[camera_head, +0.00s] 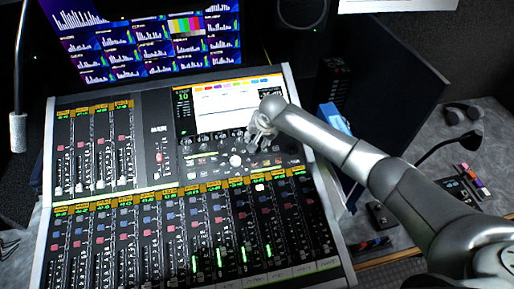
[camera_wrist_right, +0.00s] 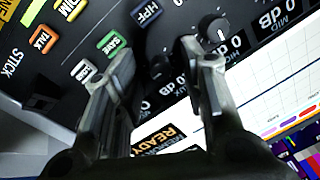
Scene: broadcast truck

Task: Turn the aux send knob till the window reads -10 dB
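The mixing console (camera_head: 150,120) fills the middle of the head view, with a lit screen (camera_head: 225,112) at its upper right. A small dark window (camera_head: 270,94) at the screen's right edge holds white digits too small to read surely. My right gripper (camera_head: 260,131) is over the knob row below the screen. In the right wrist view its two fingers (camera_wrist_right: 158,60) are apart, with a dark knob (camera_wrist_right: 160,69) between them; I cannot tell whether they touch it. Another knob (camera_wrist_right: 213,28) with a white mark is beside the right-hand fingertip. My left gripper is not in view.
Labelled buttons, including a green one (camera_wrist_right: 113,43) and an orange one (camera_wrist_right: 42,40), lie near the fingers. Monitors (camera_head: 150,40) stand behind the console.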

